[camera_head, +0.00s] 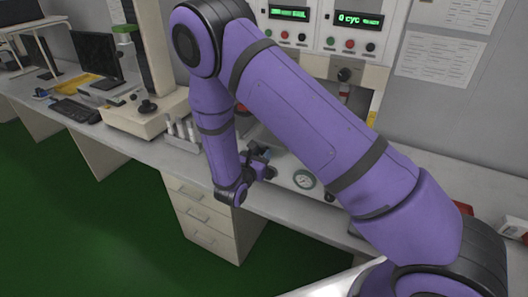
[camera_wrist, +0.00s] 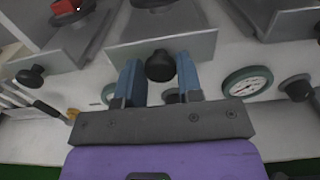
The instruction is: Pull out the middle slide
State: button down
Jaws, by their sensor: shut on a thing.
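The middle slide has a grey front plate (camera_wrist: 190,46) with a round black knob (camera_wrist: 160,64) in the wrist view. The blue fingers of my gripper (camera_wrist: 159,80) stand on either side of this knob and are shut on it. In the head view my gripper (camera_head: 260,160) is low over the bench, and the purple arm hides most of the slides. A left slide with a black knob (camera_wrist: 31,76) and a right slide with a black knob (camera_wrist: 298,89) flank the middle one in the wrist view.
A round dial gauge (camera_wrist: 247,81) sits right of my gripper; it also shows in the head view (camera_head: 304,179). A rack of tubes (camera_head: 181,132) stands to the left on the bench. Drawers (camera_head: 203,214) are below the bench edge, with green floor in front.

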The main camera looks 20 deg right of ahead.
jog(key=v, duration=1.3)
jog(key=shift+s, duration=0.1)
jog(key=c, duration=0.8)
grip_release()
jog(key=shift+a, duration=0.1)
jog(key=v, duration=1)
jog(key=shift+s+a, duration=0.25)
jog(key=shift+r, duration=0.1)
